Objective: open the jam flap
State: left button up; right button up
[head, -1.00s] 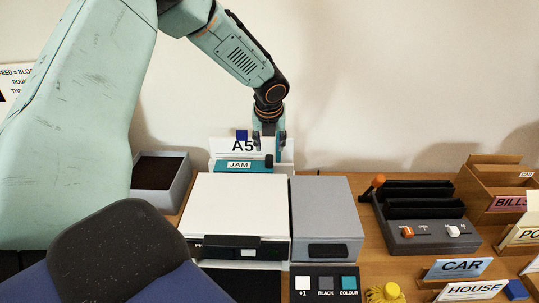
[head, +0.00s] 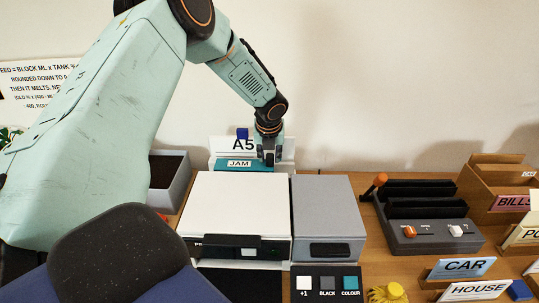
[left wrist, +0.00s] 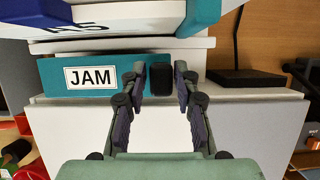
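The jam flap is a teal panel (head: 228,164) with a white JAM label, at the back of the white printer (head: 237,210). It looks shut. It also shows in the left wrist view (left wrist: 52,76), with a black handle (left wrist: 161,80) at its right end. My left gripper (head: 268,162) points down at that end of the flap. In the left wrist view its fingers (left wrist: 161,88) are apart, one on each side of the handle, with a thin gap showing. In the head view the fingers hide the handle. My right gripper is not in view.
A white A5 paper feed (head: 243,145) rises behind the flap. A grey box (head: 327,215) stands right of the printer, and a dark-topped bin (head: 170,180) stands to its left. A grey device with an orange lever (head: 433,230) and card holders are farther right.

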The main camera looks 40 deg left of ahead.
pick_arm(q)
jog(key=shift+w, duration=0.1)
jog(key=shift+c, duration=0.8)
jog(key=shift+d+r, duration=0.15)
jog(key=shift+c, duration=0.7)
jog(key=shift+s+d+r, duration=0.1)
jog(key=shift+s+r, duration=0.1)
jog(key=shift+s, duration=0.2)
grip_shut()
jog(key=shift+w+f, duration=0.1)
jog(key=shift+f, duration=0.05)
jog(key=shift+w, duration=0.1)
